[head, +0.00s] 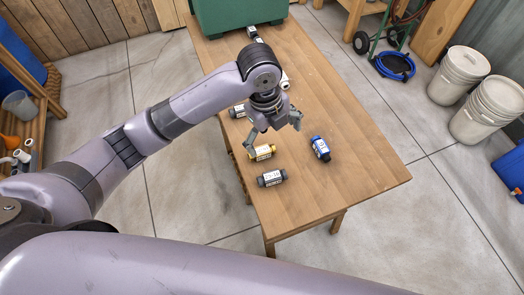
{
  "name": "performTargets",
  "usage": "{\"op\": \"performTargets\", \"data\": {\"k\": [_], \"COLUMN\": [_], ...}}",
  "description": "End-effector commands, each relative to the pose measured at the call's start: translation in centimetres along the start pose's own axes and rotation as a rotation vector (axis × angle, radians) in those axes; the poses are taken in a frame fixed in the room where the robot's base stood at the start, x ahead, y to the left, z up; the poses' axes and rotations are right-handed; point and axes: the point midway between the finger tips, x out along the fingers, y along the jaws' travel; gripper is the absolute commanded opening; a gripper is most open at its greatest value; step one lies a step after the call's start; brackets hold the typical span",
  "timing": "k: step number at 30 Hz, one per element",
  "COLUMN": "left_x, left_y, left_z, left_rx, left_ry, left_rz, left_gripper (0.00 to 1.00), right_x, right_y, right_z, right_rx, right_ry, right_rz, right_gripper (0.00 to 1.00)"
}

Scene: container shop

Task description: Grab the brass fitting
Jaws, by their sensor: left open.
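The brass fitting (263,152), a small yellow-gold cylinder with a pale label and dark ends, lies on the wooden table (345,186) near its left edge. My left gripper (273,136) is open and empty above it. One finger shows right by the fitting's left end, and the other is up and to the right. I cannot tell whether the finger touches the fitting. My right gripper is not in view.
A dark fitting (271,178) lies just in front, a blue one (320,148) to the right, and another dark one (238,111) behind. A green box (240,14) stands at the table's far end. The table's right front is clear. White buckets (459,75) stand on the floor.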

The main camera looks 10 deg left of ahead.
Motion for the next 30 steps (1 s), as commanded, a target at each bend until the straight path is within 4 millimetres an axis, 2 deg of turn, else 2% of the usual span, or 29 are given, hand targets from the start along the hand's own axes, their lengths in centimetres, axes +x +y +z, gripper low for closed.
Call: {"op": "performTargets", "data": {"k": [1,6,11,14,24,30], "left_x": [-1.1,-3.4,-3.6,-2.1,5.0,7.5], "left_y": [-0.4,-0.7,-0.6,-0.3,0.6,0.8], "left_z": [1.4,3.9,4.7,4.8,5.4,5.5], "left_rx": [0.066,0.218,0.265,0.268,0.265,0.267], "left_ry": [-0.028,-0.061,-0.066,-0.063,-0.064,-0.065], "left_rz": [0.027,0.106,0.135,0.14,0.137,0.134], "left_gripper": [0.95,0.95,0.95,0.95,0.95,0.95], "right_x": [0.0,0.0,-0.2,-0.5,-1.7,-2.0], "right_y": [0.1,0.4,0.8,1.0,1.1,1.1], "right_z": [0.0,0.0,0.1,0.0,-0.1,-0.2], "right_rx": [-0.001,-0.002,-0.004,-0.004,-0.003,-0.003], "right_ry": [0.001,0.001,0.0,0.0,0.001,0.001], "right_rz": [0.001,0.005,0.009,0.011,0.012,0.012], "right_gripper": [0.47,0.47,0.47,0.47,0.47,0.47]}}
